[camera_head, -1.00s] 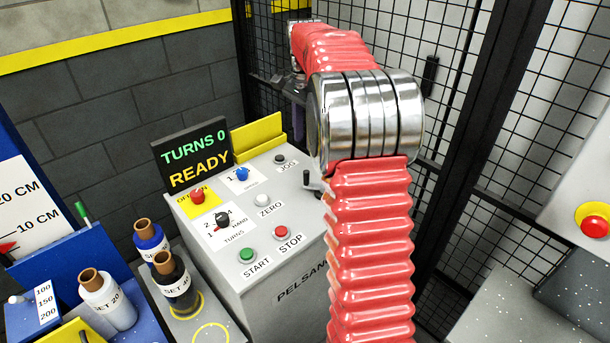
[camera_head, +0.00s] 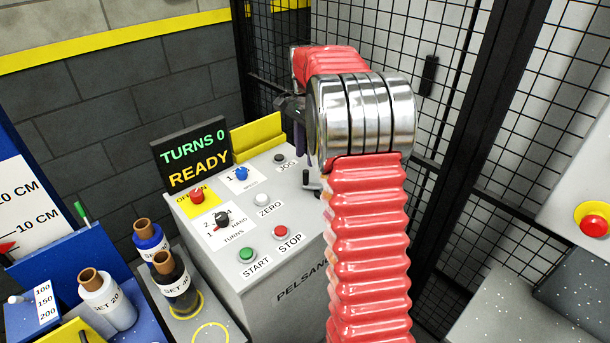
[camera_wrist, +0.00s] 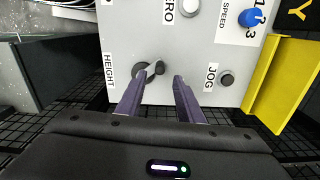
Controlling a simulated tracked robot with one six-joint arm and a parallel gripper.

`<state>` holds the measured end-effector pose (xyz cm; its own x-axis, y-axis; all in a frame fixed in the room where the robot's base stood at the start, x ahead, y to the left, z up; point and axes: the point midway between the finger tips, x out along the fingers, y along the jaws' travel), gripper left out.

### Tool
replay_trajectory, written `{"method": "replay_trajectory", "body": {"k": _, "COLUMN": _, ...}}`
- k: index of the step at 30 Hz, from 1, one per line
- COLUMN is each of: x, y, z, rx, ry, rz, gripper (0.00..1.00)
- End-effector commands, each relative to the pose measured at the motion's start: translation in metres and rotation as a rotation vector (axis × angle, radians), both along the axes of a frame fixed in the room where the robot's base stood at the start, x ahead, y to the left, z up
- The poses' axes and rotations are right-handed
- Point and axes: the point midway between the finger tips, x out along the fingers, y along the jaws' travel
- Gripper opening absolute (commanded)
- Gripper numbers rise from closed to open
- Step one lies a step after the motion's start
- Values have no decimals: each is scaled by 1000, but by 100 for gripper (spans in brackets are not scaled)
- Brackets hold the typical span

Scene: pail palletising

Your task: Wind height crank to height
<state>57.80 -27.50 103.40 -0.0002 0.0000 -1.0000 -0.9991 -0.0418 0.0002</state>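The height crank (camera_wrist: 158,68) is a small dark crank with a knob, beside the printed word HEIGHT on the grey panel in the wrist view. It also shows in the head view (camera_head: 312,184) at the console's right edge, partly behind my arm. My gripper (camera_wrist: 162,77) is open, with two dark purple fingers pointing at the panel. The left fingertip overlaps the crank in the picture; I cannot tell whether it touches. The right finger is to the right of the crank, with bare panel between. In the head view the gripper is mostly hidden by my arm.
The console display (camera_head: 191,155) reads TURNS 0 READY. The JOG button (camera_wrist: 227,79) is right of my fingers, and the yellow plate (camera_wrist: 284,84) stands beyond it. A black mesh fence (camera_head: 440,110) is behind. Several bottles (camera_head: 175,285) stand at the left.

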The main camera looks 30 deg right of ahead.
Motion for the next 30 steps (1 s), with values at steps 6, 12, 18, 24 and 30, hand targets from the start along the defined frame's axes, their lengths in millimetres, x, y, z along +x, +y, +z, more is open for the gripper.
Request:
{"method": "replay_trajectory", "body": {"k": 6, "x": -1, "y": 0, "z": -35, "rx": 2, "ry": 3, "rz": 0, "gripper": 34}}
{"method": "replay_trajectory", "body": {"k": 12, "x": -1, "y": 0, "z": -64, "rx": 2, "ry": 3, "rz": 0, "gripper": 34}}
{"method": "replay_trajectory", "body": {"k": 18, "x": -1, "y": 0, "z": -81, "rx": 1, "ry": 1, "rz": -1, "gripper": 34}}
{"method": "replay_trajectory", "body": {"k": 24, "x": 0, "y": -1, "z": -83, "rx": 0, "ry": 0, "rz": -1, "gripper": 34}}
{"method": "replay_trajectory", "body": {"k": 30, "x": 0, "y": -1, "z": -83, "rx": 0, "ry": 0, "rz": -1, "gripper": 29}}
